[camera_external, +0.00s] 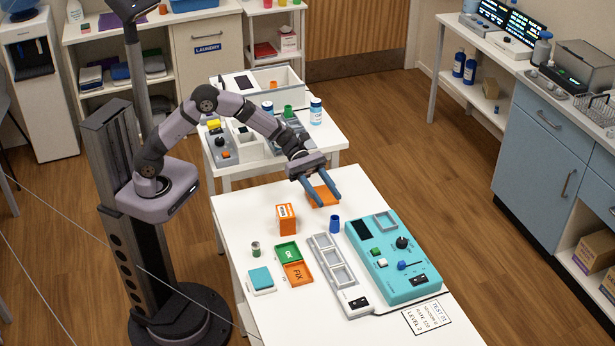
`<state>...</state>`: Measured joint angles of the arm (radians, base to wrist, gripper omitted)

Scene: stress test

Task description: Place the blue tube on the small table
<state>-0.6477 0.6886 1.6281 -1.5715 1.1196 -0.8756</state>
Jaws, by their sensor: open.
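A short blue tube (334,225) stands upright on the white front table (235,215), left of the teal device. My gripper (324,200) is open over the far part of this table, beyond the tube and apart from it. An orange square piece (322,195) shows between and behind its fingers; I cannot tell whether they touch it. A smaller white table (240,172) stands behind the front one and carries several items. It appears to be the small table.
The teal device (405,270), a grey tray strip (335,262), an orange box (286,218) and green OK and orange FIX trays (297,273) crowd the front table. On the small table are a white bin (285,82), a white bottle (316,112) and a control box (220,145).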

